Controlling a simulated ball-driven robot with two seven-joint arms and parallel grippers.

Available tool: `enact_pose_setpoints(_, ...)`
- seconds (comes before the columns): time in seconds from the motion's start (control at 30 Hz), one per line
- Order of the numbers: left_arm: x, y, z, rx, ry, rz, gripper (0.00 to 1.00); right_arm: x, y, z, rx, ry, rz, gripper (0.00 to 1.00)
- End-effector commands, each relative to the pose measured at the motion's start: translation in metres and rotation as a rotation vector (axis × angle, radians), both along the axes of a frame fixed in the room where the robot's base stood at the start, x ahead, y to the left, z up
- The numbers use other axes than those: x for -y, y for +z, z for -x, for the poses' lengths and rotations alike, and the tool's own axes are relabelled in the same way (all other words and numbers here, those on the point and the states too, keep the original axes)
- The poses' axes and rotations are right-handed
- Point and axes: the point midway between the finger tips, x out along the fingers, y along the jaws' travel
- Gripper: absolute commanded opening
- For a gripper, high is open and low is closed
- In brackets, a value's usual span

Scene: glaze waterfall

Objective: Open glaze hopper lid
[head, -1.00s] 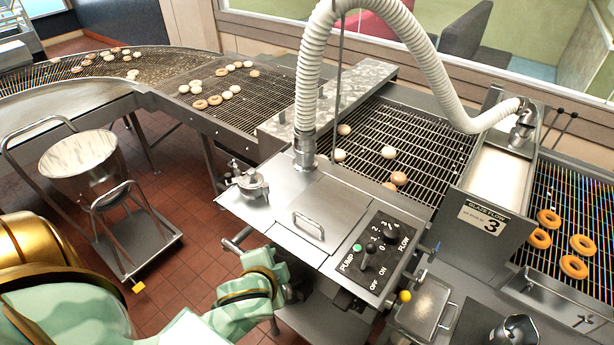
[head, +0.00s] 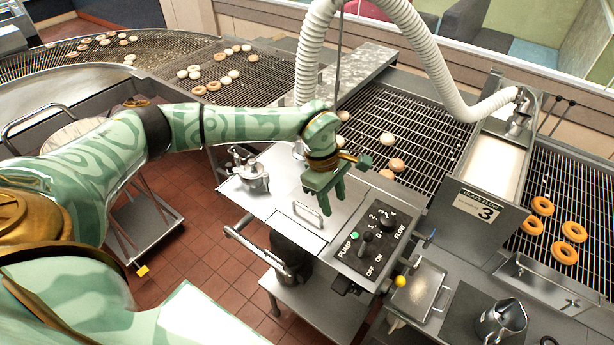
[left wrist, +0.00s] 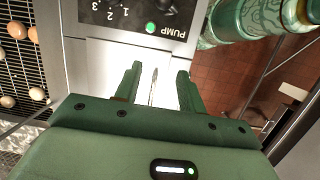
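The steel hopper lid (head: 283,212) lies flat and closed on the glaze machine, with a raised bar handle (head: 307,214). My left gripper (head: 333,207) is over the lid, fingers pointing down, just right of the handle in the head view. In the left wrist view the gripper (left wrist: 158,78) is open, and the thin metal handle (left wrist: 153,88) shows between its two fingers. I cannot tell how far above the handle the fingertips are. The lid (left wrist: 105,65) is pale and bright there. My right gripper is not in view.
A control panel (head: 370,243) with pump and flow controls sits right of the lid. A white corrugated hose (head: 437,75) arches behind my gripper. A capped fitting (head: 253,176) stands left of the lid. Conveyors with doughnuts run behind and to the right.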

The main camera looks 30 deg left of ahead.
Motion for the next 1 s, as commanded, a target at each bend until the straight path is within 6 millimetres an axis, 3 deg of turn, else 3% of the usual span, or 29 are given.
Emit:
enact_pose_setpoints(0.03,-0.025,0.004,-0.006,-0.003,0.010,-0.080,0.40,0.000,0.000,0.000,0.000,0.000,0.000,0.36)
enact_pose_setpoints(0.1,-0.051,0.009,-0.010,-0.014,0.022,-0.165,0.40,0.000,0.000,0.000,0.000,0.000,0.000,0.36)
enact_pose_setpoints(0.23,-0.074,0.012,-0.012,-0.027,0.036,-0.238,0.40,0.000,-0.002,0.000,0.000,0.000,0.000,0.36)
enact_pose_setpoints(0.47,-0.075,-0.015,-0.011,-0.030,0.037,-0.243,0.40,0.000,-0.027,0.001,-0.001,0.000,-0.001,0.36)
enact_pose_setpoints(0.7,-0.075,-0.069,-0.011,-0.031,0.037,-0.241,0.40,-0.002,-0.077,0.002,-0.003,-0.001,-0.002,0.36)
enact_pose_setpoints(0.87,-0.074,-0.093,-0.011,-0.029,0.037,-0.241,0.40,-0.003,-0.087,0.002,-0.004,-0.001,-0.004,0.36)
enact_pose_setpoints(1.0,-0.074,-0.098,-0.011,-0.028,0.036,-0.240,0.40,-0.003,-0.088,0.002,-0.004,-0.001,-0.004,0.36)
